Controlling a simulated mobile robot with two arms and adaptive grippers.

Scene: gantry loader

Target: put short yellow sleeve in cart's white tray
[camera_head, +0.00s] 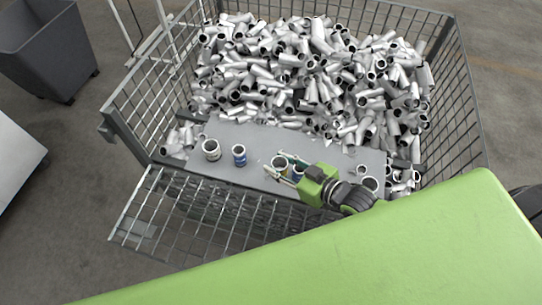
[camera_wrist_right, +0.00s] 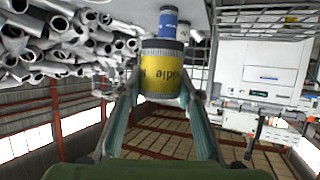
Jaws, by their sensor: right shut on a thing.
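My right gripper (camera_head: 280,171) reaches in over the grey plate (camera_head: 262,138). Its fingers are shut around the short yellow sleeve (camera_head: 279,163). In the right wrist view the yellow sleeve (camera_wrist_right: 162,72), with dark lettering and a grey rim, sits between the two fingertips (camera_wrist_right: 160,90). A blue sleeve (camera_wrist_right: 168,22) shows beyond it there. I cannot tell whether the held sleeve touches the plate. The cart's white tray cannot be made out with certainty. My left gripper is not in view.
A wire-mesh crate (camera_head: 476,110) holds a heap of grey metal tubes (camera_head: 300,70). On the plate stand a pale sleeve (camera_head: 211,150), a blue sleeve (camera_head: 239,155) and grey rings (camera_head: 370,184). A dark bin (camera_head: 45,50) and a pale surface (camera_head: 15,160) are at left.

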